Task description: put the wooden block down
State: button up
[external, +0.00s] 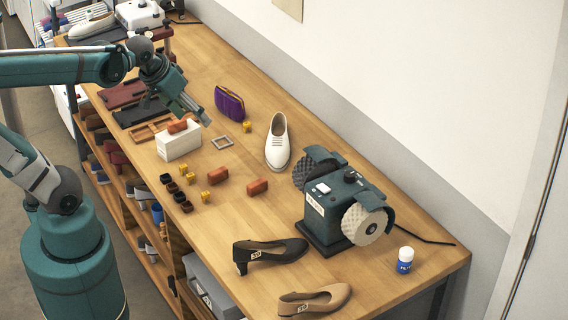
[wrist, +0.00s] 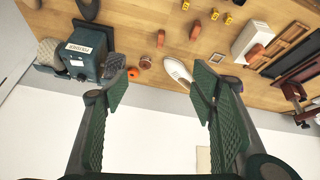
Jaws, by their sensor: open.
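Three reddish-brown blocks that look like wood are on the bench. One block (external: 178,126) lies on top of a white box (external: 178,144); another block (external: 217,175) and a third block (external: 257,187) lie on the bench top. In the wrist view the box-top block (wrist: 255,53) is at the upper right, and the other two (wrist: 195,31) (wrist: 160,38) are near the top. My gripper (external: 207,119) is above the bench, just right of the white box. In the wrist view my gripper (wrist: 162,85) has its fingers wide apart, with nothing held between them.
A white shoe (external: 278,142), a purple purse (external: 229,103) and a small grey frame (external: 220,142) are nearby. A polishing machine (external: 340,205) stands to the right.

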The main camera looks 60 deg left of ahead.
jog(key=shift+s+d+f+m+t+h, duration=0.15)
jog(key=shift+s+d+m+t, duration=0.15)
jog(key=shift+s+d+m, duration=0.6)
jog(key=shift+s+d+m+t+h, duration=0.15)
jog(key=shift+s+d+m+t, duration=0.25)
jog(key=shift+s+d, duration=0.8)
jog(key=shift+w+d+f, duration=0.15)
jog(key=shift+w+d, duration=0.05)
jog(key=shift+w, duration=0.05)
